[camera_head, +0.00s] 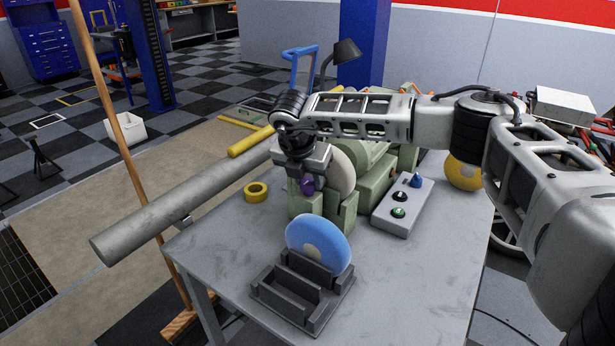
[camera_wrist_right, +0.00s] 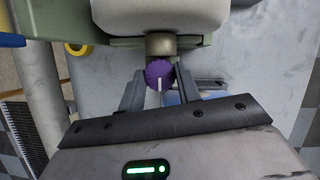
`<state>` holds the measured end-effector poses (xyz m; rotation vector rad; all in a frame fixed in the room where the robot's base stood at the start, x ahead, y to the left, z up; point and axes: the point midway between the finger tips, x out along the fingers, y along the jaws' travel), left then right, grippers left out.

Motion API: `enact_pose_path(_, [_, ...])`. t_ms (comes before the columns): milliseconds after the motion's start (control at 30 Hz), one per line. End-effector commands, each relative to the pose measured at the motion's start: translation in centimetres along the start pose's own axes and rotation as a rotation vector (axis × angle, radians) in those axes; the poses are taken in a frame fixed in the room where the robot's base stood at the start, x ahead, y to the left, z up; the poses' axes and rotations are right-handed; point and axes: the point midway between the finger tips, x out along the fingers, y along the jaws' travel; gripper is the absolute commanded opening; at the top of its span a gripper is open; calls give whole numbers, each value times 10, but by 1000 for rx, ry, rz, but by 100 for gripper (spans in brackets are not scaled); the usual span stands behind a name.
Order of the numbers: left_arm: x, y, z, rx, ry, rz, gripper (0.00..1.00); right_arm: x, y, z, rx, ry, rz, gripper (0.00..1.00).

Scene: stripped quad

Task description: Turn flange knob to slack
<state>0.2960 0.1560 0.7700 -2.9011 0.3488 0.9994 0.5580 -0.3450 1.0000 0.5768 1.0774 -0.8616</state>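The flange knob is a small purple ribbed knob (camera_wrist_right: 158,75) with a white line that points down toward the gripper in the right wrist view. It sits on a short metal shaft (camera_wrist_right: 160,44) at the green machine. In the head view the knob (camera_head: 307,186) shows partly under my right gripper (camera_head: 307,180). In the right wrist view the dark fingers of my right gripper (camera_wrist_right: 160,84) lie on both sides of the knob and appear to be closed against it. The green grinder-like machine (camera_head: 374,187) with a pale wheel (camera_head: 341,172) stands behind. My left gripper is out of view.
A blue disc (camera_head: 318,243) stands in a dark rack (camera_head: 318,310) on the grey table (camera_head: 405,285). A control box (camera_head: 402,205) is right of the machine. A yellow ring (camera_head: 256,192) and a long grey pipe (camera_head: 180,208) are left. The table's front right is clear.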

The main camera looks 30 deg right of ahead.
Motion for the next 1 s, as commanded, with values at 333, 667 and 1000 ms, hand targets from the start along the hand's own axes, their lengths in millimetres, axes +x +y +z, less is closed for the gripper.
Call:
enact_pose_path(333, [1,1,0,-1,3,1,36,0,-1,0,-17,1,5,11])
enact_pose_path(667, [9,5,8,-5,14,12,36,3,-2,-2,-171,1,71,11])
enact_pose_path(1000, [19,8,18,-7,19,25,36,4,-4,0,-458,0,192,11])
